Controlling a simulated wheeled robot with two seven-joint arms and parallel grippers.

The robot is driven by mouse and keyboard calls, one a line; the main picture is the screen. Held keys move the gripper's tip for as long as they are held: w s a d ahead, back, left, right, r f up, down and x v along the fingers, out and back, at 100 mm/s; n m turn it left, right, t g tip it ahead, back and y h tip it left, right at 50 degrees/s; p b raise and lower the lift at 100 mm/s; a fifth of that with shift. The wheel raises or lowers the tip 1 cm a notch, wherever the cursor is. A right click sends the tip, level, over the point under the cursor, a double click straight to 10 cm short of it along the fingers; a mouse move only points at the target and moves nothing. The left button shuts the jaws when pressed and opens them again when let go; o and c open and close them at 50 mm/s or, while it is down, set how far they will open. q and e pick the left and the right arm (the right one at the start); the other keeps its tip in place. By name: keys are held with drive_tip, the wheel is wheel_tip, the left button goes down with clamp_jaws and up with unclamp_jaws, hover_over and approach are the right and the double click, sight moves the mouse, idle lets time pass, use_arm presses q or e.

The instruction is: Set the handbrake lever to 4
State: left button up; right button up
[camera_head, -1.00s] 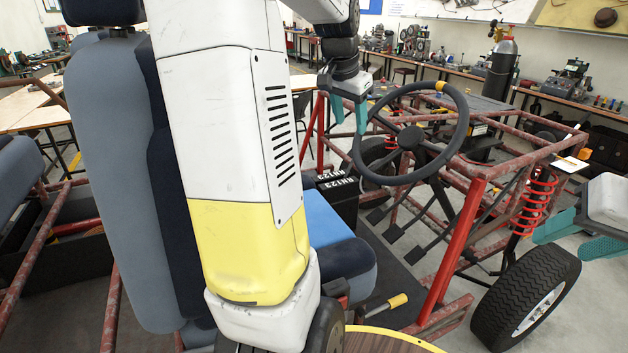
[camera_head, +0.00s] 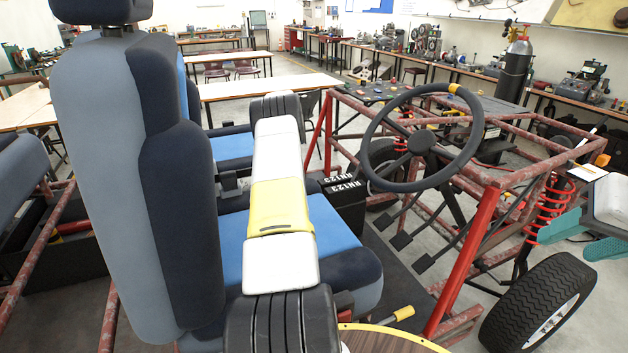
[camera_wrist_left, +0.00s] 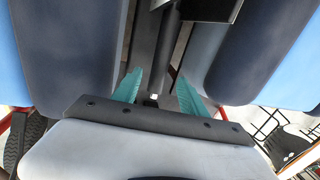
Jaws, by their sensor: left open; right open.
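In the left wrist view my left gripper (camera_wrist_left: 160,80) is open, its two teal fingers pointing into the gap between two dark seats. A dark upright bar (camera_wrist_left: 150,50) lies in that gap, between or beyond the fingers. A small white piece shows at its near end. I cannot tell whether this bar is the handbrake lever, and no number marks are readable. In the head view my left arm reaches over the near seat and its gripper is hidden. A short yellow-handled bar (camera_head: 395,316) is low by the near side. My right gripper (camera_head: 566,243) is open and empty at the right edge.
The steering wheel (camera_head: 423,138) stands ahead of the seats, with pedals below it. The near seat (camera_head: 145,190) and a black box marked RN123 (camera_head: 345,198) border the arm. Red frame tubes (camera_head: 460,255) and a front wheel (camera_head: 540,305) lie to the right.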

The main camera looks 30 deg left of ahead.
use_arm(q)
drive_tip(key=f, duration=0.5)
drive_tip(key=a+f, duration=0.1)
drive_tip(key=f, duration=0.1)
drive_tip(key=shift+w+f, duration=0.15)
drive_tip(key=shift+w, duration=0.25)
clamp_jaws()
idle(1.0)
